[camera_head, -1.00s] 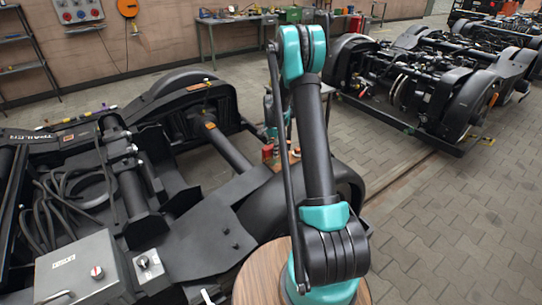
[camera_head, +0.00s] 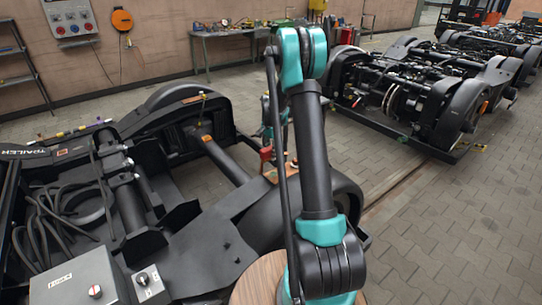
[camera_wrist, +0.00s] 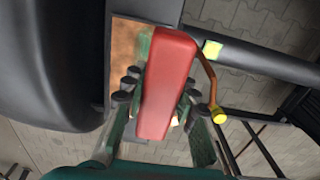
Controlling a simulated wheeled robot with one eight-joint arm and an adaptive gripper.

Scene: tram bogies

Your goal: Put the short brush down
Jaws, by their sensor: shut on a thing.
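A red block-shaped piece, which I take to be the short brush (camera_wrist: 168,85), fills the middle of the wrist view. My gripper (camera_wrist: 163,100) is shut on it, with dark finger pads on both sides. Its bristles cannot be made out. Below it lies a flat orange-brown surface with a grey rim (camera_wrist: 122,75), over the bogie; I cannot tell whether the brush touches it.
A black bogie (camera_head: 215,215) with hoses fills the left, with a grey switch box (camera_head: 75,280) in front. A copper-coloured pipe with a yellow end (camera_wrist: 219,115) runs close beside the brush. More bogies (camera_head: 420,90) stand back right. A cluttered workbench (camera_head: 235,32) stands at the wall. Paved floor is free at right.

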